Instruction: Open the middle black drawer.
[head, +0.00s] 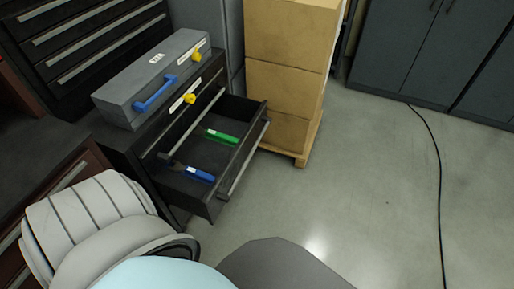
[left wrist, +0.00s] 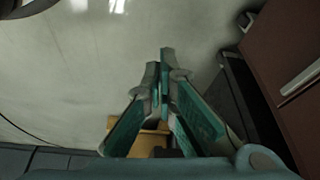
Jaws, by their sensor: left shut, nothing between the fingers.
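A black drawer (head: 240,165) of the black cabinet is pulled well out, with a long metal handle (head: 248,158) along its front. A green-handled tool (head: 221,137) and a blue-handled tool (head: 199,174) lie inside it. A shut drawer front with a yellow tag (head: 189,98) is above it; what lies below is hidden. My left gripper (left wrist: 160,64) shows in the left wrist view, shut and empty over the floor, apart from the cabinets. It does not show in the head view. My right gripper is in neither view.
A grey toolbox (head: 150,78) with a blue handle stands on the cabinet. Stacked cardboard boxes (head: 288,85) on a pallet (head: 303,157) stand beyond the drawer. A dark red cabinet (left wrist: 285,50) is at the right of the wrist view. A black cable (head: 437,170) crosses otherwise clear floor.

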